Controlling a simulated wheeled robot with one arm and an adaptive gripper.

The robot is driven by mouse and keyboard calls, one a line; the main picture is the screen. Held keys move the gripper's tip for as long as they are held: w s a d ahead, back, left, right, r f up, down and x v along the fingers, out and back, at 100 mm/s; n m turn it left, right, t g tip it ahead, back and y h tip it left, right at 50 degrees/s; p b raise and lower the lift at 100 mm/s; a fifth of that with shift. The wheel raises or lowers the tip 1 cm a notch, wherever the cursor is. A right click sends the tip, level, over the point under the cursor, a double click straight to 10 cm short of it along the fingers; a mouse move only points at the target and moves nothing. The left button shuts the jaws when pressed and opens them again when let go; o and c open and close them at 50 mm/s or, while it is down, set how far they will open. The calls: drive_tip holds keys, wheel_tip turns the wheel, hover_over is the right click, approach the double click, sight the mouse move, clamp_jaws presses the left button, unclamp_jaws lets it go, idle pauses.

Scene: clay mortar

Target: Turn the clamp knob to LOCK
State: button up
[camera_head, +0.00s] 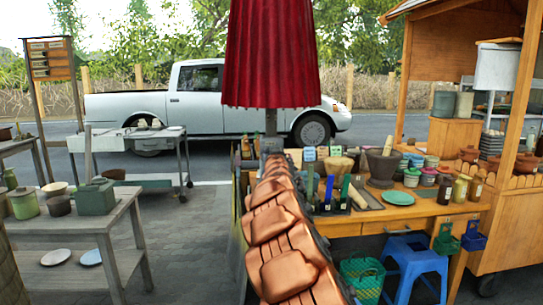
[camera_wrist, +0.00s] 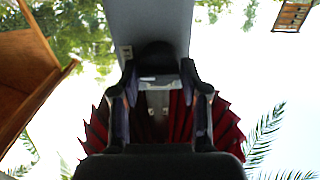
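A red pleated canopy (camera_head: 271,55) hangs at the top middle of the head view on a grey pole (camera_head: 271,125). In the wrist view, which is upside down, the red canopy (camera_wrist: 222,125) is behind my gripper and the wide grey pole (camera_wrist: 150,22) rises at the top. A dark rounded part (camera_wrist: 155,52), which looks like the clamp knob, sits against the pole. My gripper (camera_wrist: 159,72) has its two fingers apart, one on each side of this part. I cannot tell whether they touch it. No LOCK mark is readable. The knob cannot be made out in the head view.
A wooden stall table (camera_head: 400,212) with pots and a mortar (camera_head: 382,167) stands on the right, with a blue stool (camera_head: 414,262) before it. A grey table (camera_head: 100,222) with pots stands on the left. A truck (camera_head: 205,100) is behind.

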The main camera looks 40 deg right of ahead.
drive_tip(key=c, duration=0.6)
drive_tip(key=shift+f+n+b, duration=0.15)
drive_tip(key=shift+n+b, duration=0.25)
drive_tip(key=shift+b, duration=0.05)
drive_tip(key=shift+w+a+f+n+b, duration=0.1)
drive_tip(key=shift+n+b, duration=1.3)
drive_tip(key=shift+n, duration=2.85)
drive_tip(key=shift+w+a+f+n+b, duration=0.1)
drive_tip(key=shift+n+b, duration=1.25)
drive_tip(key=shift+n, duration=2.9)
drive_tip(key=shift+r, duration=0.1)
